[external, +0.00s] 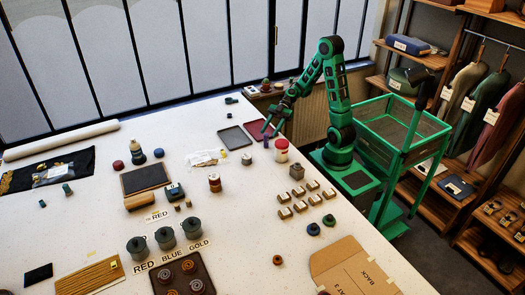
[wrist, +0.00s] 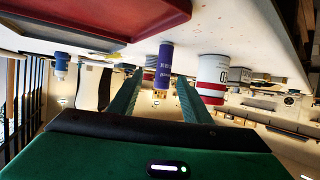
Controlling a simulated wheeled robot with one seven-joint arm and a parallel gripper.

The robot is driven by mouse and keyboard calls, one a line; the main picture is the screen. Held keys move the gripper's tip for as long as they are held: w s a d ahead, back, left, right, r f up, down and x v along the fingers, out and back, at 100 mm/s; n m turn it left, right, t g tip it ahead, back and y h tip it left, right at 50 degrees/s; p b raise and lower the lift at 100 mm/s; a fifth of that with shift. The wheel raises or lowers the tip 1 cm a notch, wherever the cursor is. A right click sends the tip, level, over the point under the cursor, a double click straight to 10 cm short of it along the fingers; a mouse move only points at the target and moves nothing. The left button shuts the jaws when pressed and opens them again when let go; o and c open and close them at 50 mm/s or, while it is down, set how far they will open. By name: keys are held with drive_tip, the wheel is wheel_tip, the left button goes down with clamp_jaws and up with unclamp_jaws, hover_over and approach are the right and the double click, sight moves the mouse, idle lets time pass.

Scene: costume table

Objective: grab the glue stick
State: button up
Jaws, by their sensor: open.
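The glue stick (wrist: 164,66) looks like a purple cylinder with a pale end and white lettering in the wrist view. It shows between and beyond the two green fingers of my gripper (wrist: 158,84). The fingers are apart, and I cannot tell whether either touches it. In the external view my gripper (external: 270,122) is low over the far right part of the table, beside the red tray. The glue stick is small and hard to make out there. A white jar with red bands (wrist: 211,78) stands just right of the right finger in the wrist view.
The same red-and-white jar (external: 281,151) stands near my gripper in the external view. A red tray (external: 250,127) and a grey tray (external: 235,138) lie to its left. Several small blocks, pots and jars fill the table's middle. Clear tabletop (external: 190,120) lies further left.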

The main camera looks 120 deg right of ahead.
sight(266, 138)
drive_tip(key=x, duration=0.4)
drive_tip(key=shift+w+a+r, duration=0.2)
drive_tip(key=shift+a, duration=0.3)
drive_tip(key=shift+w+a+f, duration=0.15)
drive_tip(key=shift+w+f, duration=0.05)
drive_tip(key=shift+w, duration=0.15)
clamp_jaws()
